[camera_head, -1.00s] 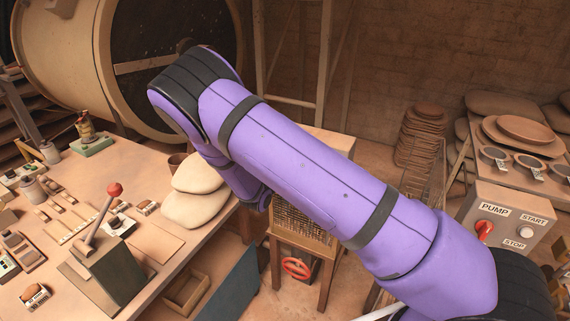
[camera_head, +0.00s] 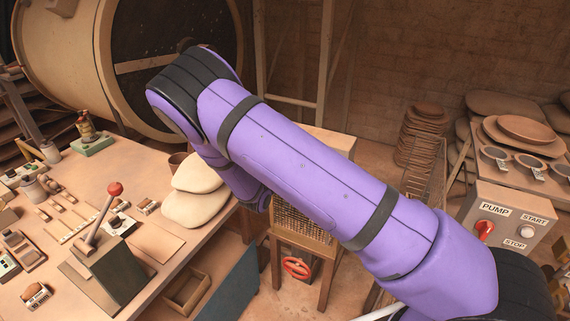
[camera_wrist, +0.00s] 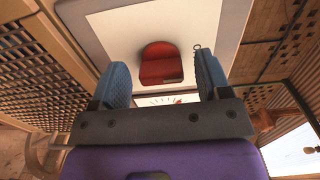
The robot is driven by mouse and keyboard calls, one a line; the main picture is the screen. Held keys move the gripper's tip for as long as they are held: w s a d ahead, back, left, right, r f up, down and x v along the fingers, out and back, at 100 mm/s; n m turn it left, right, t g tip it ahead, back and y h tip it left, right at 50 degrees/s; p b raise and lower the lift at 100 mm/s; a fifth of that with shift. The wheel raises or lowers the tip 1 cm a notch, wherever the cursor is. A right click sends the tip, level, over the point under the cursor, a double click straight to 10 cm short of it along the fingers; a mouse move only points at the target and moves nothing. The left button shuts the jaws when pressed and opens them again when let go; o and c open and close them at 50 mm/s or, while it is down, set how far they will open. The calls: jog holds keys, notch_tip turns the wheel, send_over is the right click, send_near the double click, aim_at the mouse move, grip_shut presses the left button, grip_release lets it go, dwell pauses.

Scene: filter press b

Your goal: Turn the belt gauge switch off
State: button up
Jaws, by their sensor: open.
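In the wrist view a red switch (camera_wrist: 161,62) with a rounded top sits on a white panel (camera_wrist: 115,32) with a grey border. My gripper (camera_wrist: 163,72) is open, with one blue-grey finger to the left of the switch and one to the right. Both fingers look apart from the switch. Part of a white dial face (camera_wrist: 160,100) with a red mark shows between the fingers, mostly hidden by the gripper's bar. In the head view my arm hides the gripper, and I do not see this panel there.
Lattice-like surfaces (camera_wrist: 35,70) flank the panel in the wrist view. In the head view a workbench (camera_head: 150,180) with a red-knobbed lever (camera_head: 114,189) stands left. A pump box (camera_head: 510,222) stands right. A red handwheel (camera_head: 296,267) sits low beneath a wooden stand (camera_head: 330,245).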

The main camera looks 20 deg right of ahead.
jog(key=v, duration=1)
jog(key=shift+s+a, duration=0.15)
jog(key=shift+r, duration=0.15)
jog(key=s+d+r+m+g+y, duration=0.2)
jog(key=s+d+r+m+g, duration=0.45)
jog(key=r+m, duration=0.45)
jog(key=s+d+r+m+g+y, duration=0.1)
jog(key=s+d+r+m+g, duration=0.45)
jog(key=d+r+m, duration=0.55)
jog(key=s+a+r+m+t+y, duration=0.1)
jog(key=s+r+m+y, duration=0.4)
jog(key=s+m, duration=0.6)
jog(key=s+a+r+m+t+y, duration=0.1)
jog(key=s+r+m+t+y, duration=0.2)
jog(key=s+r+m, duration=0.5)
jog(key=s+m+y, duration=0.1)
jog(key=s+m, duration=0.1)
jog(key=m, duration=0.2)
jog(key=shift+s+a+t+y, duration=0.3)
jog(key=shift+s+a+y, duration=0.05)
jog(key=shift+y, duration=0.05)
jog(key=shift+c, duration=0.2)
